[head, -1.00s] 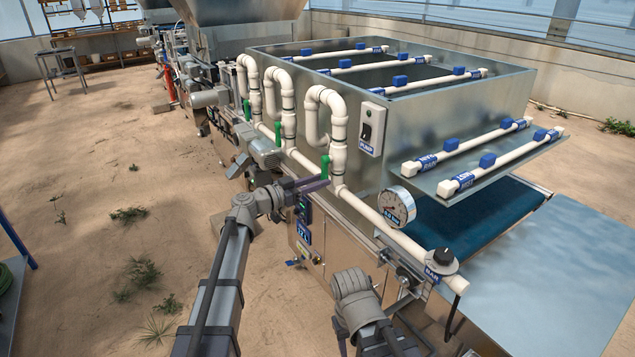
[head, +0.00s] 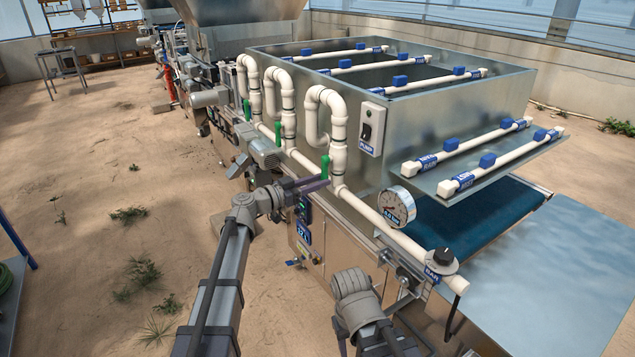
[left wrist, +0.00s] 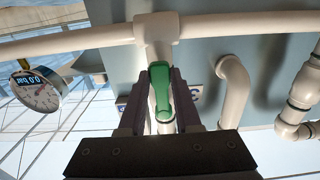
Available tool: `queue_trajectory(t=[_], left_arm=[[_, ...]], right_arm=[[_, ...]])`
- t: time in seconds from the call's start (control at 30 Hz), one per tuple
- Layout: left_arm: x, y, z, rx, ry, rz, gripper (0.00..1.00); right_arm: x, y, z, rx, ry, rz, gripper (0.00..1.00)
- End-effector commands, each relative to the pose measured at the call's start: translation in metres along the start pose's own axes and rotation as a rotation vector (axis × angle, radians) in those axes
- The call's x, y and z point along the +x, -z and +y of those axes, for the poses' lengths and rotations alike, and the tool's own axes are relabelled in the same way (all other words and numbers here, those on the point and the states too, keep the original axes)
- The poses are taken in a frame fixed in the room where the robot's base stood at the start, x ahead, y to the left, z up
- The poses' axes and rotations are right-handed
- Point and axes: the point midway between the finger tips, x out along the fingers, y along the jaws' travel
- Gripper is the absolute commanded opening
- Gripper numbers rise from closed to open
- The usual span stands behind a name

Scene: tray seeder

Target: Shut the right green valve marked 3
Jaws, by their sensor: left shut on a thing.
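The right green valve handle (head: 325,167) is the nearest of the green handles, on the white riser pipe at the near end of the machine. It stands upright in the head view, roughly in line with its pipe. My left gripper (head: 318,183) is at the handle. In the left wrist view the green handle (left wrist: 160,88) sits between the two dark fingers of my left gripper (left wrist: 162,92), which is shut on it. A label beside it is partly hidden by a finger. Part of my right arm shows at the bottom of the head view, but its gripper is not visible.
Two more green handles, the middle one (head: 277,132) and the far one (head: 247,110), are on neighbouring risers. A white pipe (head: 374,218) with a pressure gauge (head: 396,207) and black knob (head: 444,257) runs nearby. Open sandy floor lies to the left.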

Motion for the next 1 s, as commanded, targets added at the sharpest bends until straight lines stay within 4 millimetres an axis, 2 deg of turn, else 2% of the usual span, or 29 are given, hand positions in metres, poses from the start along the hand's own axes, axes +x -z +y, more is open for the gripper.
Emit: queue_trajectory(t=[0.37,1.0], left_arm=[[0.0,0.0,-0.003,0.04,0.0,-0.001,0.0],[0.0,0.008,-0.029,0.472,0.001,-0.001,0.0]], right_arm=[[0.0,0.0,0.0,0.0,0.0,0.0,0.5],[-0.008,-0.001,0.001,0.0,0.0,0.0,0.5]])
